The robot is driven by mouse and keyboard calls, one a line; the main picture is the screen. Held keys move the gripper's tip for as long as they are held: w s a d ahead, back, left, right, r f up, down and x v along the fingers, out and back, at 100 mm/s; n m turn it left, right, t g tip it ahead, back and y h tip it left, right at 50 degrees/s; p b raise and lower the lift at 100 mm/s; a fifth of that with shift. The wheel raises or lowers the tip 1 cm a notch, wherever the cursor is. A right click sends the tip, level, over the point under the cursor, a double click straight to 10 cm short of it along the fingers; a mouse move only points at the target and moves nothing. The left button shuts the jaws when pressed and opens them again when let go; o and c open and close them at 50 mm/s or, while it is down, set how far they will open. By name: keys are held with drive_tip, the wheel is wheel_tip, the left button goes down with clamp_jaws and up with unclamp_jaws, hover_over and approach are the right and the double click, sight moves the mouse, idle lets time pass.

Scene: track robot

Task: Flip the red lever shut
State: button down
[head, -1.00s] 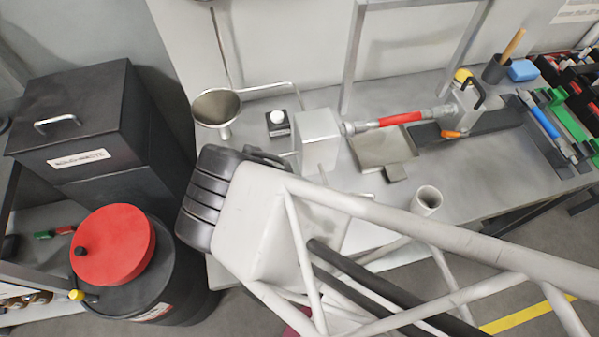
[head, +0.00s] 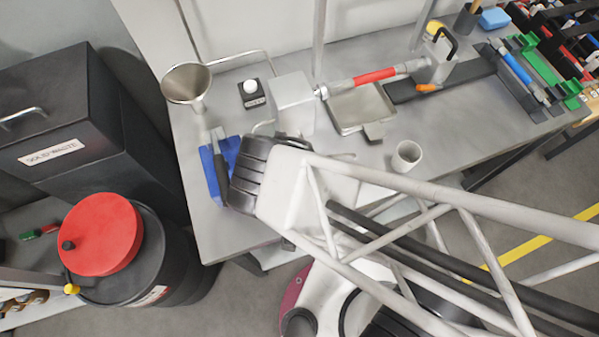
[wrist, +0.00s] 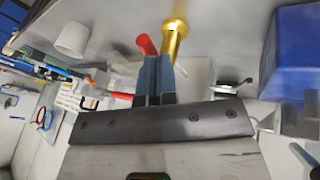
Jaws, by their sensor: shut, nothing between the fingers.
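In the wrist view, a short red handle (wrist: 147,45), which looks like the lever, stands beside a brass-coloured fitting (wrist: 173,38). Both lie just beyond the tips of my gripper (wrist: 157,62), close to them in the picture. The fingers are blue-grey and together, with nothing between them. I cannot tell whether they touch the red handle. The lever's turned position is also unclear, as the picture is blurred. In the head view, my arm covers the front of the bench, and I cannot make out the lever or the fingertips there.
On the bench (head: 230,240) are a funnel (head: 187,84), a button box (head: 251,94), a red-banded tube (head: 375,75), a metal tray (head: 358,112) and a white cup (head: 406,155). A black drum with red lid (head: 105,235) stands left.

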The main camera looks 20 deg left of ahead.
drive_tip(key=shift+d, duration=0.2)
idle(0.4)
drive_tip(key=n, duration=0.1)
drive_tip(key=d+n+y, duration=0.1)
drive_tip(key=shift+w+d+n, duration=0.2)
drive_tip(key=shift+w+n, duration=0.1)
drive_tip(key=shift+n, duration=0.1)
drive_tip(key=shift+a, duration=0.2)
drive_tip(key=shift+s+a, duration=0.2)
drive_tip(key=shift+a, duration=0.4)
drive_tip(key=shift+s+a+r, duration=0.1)
drive_tip(key=shift+a, duration=0.05)
idle(0.5)
drive_tip(key=s+a+v, duration=0.1)
drive_tip(key=a+v, duration=0.1)
drive_tip(key=v, duration=1)
idle(0.3)
